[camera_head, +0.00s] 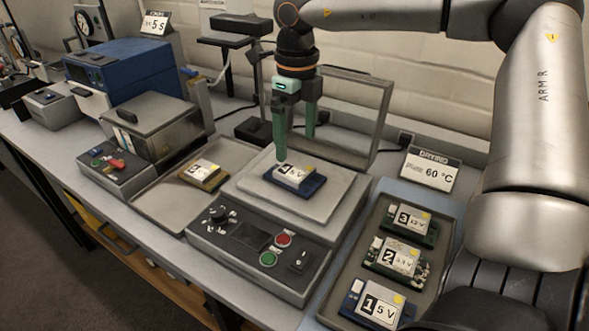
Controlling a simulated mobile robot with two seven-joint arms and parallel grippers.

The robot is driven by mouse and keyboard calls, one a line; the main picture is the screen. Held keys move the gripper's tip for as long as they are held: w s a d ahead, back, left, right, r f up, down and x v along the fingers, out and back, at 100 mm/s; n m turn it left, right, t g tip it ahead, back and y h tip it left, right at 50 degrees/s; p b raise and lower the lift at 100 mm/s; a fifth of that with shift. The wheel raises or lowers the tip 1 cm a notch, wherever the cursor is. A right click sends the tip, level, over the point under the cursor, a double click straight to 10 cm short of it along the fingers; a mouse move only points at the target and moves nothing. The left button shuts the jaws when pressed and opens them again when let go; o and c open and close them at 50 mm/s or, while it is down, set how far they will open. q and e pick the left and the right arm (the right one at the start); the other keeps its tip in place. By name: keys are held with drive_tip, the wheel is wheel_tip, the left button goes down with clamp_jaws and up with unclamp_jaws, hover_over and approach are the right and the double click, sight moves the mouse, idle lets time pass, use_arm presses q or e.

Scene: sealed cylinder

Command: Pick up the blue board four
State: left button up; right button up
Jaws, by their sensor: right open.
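A blue board (295,179) with a white label and a yellow dot lies flat on the grey raised plate (318,208) of the drying station. Its label number is partly covered by a finger, so I cannot read it surely as four. My right gripper (296,149) is open and empty, with its green fingers pointing down over the board. The near finger's tip overlaps the board's back left edge in the picture; I cannot tell whether they touch. My left gripper is not in view.
A tray (338,301) at right holds boards 3 (410,220), 2 (396,258) and 1 (377,304). An amber board (204,174) lies in a tray left of the plate. A raised frame (376,123) stands behind. A control panel (256,242) is in front.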

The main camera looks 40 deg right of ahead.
sight(294, 169)
drive_tip(key=f, duration=0.6)
drive_tip(key=shift+a+f+p, duration=0.2)
drive_tip(key=shift+f+p, duration=0.1)
drive_tip(key=shift+f, duration=0.05)
drive_tip(key=shift+r, duration=0.1)
drive_tip(key=c, duration=1.3)
